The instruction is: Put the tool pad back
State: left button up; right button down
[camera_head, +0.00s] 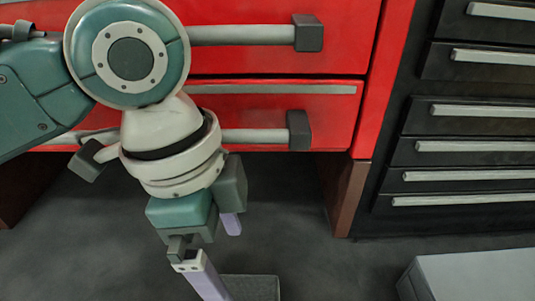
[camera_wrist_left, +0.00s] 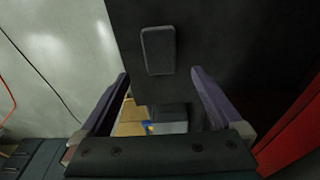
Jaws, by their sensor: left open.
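My left gripper (camera_head: 226,262) hangs low in front of the red drawers in the head view, its two lavender fingers apart. In the left wrist view the left gripper (camera_wrist_left: 160,76) is open with nothing between its fingers. A dark rounded rectangular piece (camera_wrist_left: 159,50) shows on a dark surface ahead of the fingertips; I cannot tell if it is the tool pad. A dark textured flat thing (camera_head: 252,287) shows at the bottom edge of the head view, partly cut off and beside the finger; I cannot tell what it is. My right gripper is not in view.
A red drawer cabinet (camera_head: 335,100) with grey bar handles stands behind my left arm. A black cabinet (camera_head: 440,130) with several silver handles is at the right. A grey box (camera_head: 475,275) is at bottom right. Dark floor (camera_head: 300,235) between is clear.

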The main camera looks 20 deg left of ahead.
pick_arm(q)
jog(key=s+d+n+t+h, duration=0.2)
jog(key=s+n, duration=0.3)
jog(key=s+a+n+t+y, duration=0.1)
jog(key=s+a+n+y, duration=0.2)
jog(key=s+a+n, duration=0.4)
jog(key=a, duration=0.2)
jog(key=shift+a+n+y, duration=0.3)
jog(key=shift+a+n, duration=0.1)
notch_tip(320, 180, up, 36)
jog(key=p, duration=3.5)
jog(key=shift+f+p, duration=0.25)
jog(key=shift+p, duration=0.1)
jog(key=shift+w, duration=0.1)
